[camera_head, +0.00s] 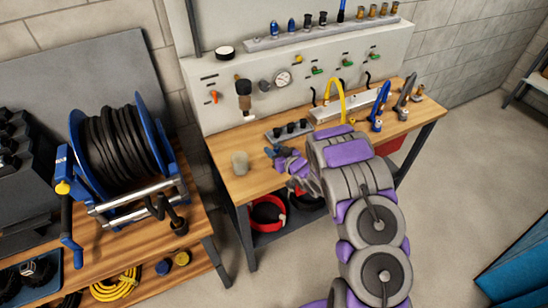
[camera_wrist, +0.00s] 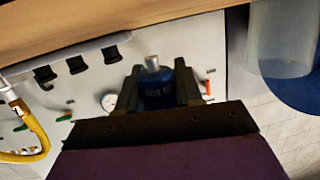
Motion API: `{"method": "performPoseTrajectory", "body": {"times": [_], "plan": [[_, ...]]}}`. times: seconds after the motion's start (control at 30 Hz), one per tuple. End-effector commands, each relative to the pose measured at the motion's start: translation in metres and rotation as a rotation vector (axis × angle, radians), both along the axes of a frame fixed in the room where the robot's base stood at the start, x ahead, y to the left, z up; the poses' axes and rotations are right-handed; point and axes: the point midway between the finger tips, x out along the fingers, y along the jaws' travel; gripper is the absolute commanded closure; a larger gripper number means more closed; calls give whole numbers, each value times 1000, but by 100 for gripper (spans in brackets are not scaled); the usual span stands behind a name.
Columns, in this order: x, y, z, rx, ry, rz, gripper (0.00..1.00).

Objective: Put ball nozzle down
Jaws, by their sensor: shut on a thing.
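The ball nozzle (camera_wrist: 156,88) is blue with a silver tip and sits between the two dark fingers of my gripper (camera_wrist: 160,90) in the wrist view. My gripper is shut on it, and the fingers hide its sides. In the head view my gripper (camera_head: 273,151) is over the front of the wooden workbench (camera_head: 247,182), and the nozzle is too small to make out clearly. I cannot tell whether the nozzle touches the bench top.
A translucent cup (camera_head: 240,163) stands left of my gripper. A yellow hose (camera_head: 334,95) and blue tool (camera_head: 380,104) stand further right. The panel (camera_head: 235,100) with gauge and valves closes the back. Bare bench top lies around the cup. A hose reel (camera_head: 118,145) is at left.

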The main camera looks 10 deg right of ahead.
Motion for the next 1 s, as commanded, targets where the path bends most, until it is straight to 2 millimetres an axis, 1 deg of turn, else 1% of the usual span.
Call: {"method": "performPoseTrajectory", "body": {"times": [0.1, 0.23, 0.5, 0.7, 0.73, 1.0], "plan": [[0, 0, -20, 1, 4, 1, 100], [0, 0, -35, 0, 1, 1, 100], [0, 0, -35, -1, 0, 1, 100], [0, 0, -41, 0, 1, 1, 100], [0, 0, -42, -1, 2, 1, 64], [1, -1, -44, -1, 7, -1, 39]]}}
